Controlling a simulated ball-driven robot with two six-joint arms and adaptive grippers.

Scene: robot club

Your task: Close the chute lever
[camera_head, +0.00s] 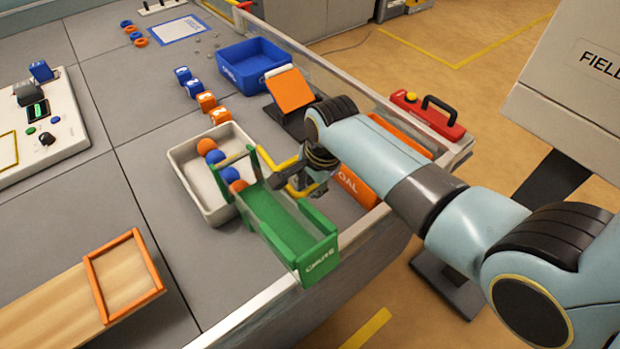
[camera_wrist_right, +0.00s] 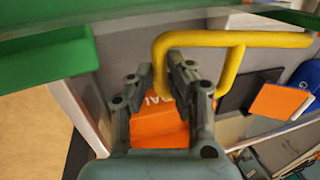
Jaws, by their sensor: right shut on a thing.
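The green chute (camera_head: 285,230), labelled on its near end, stands at the table's right side, its far end at a grey tray (camera_head: 188,182). Its yellow lever (camera_head: 267,160) is a bent bar at the chute's far right side. It spans the upper part of the right wrist view (camera_wrist_right: 262,39). My right gripper (camera_head: 300,183) is beside the chute. In the wrist view its fingers (camera_wrist_right: 164,72) are shut on the bent-down end of the lever. The gripper partly hides the lever in the head view. My left gripper is not in view.
Orange and blue balls (camera_head: 215,156) lie in the grey tray. An orange goal panel (camera_head: 357,186) and a tilted orange plate (camera_head: 289,90) are near my right arm. A blue bin (camera_head: 230,68) stands behind. A clear rail (camera_head: 350,85) runs along the table's right edge.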

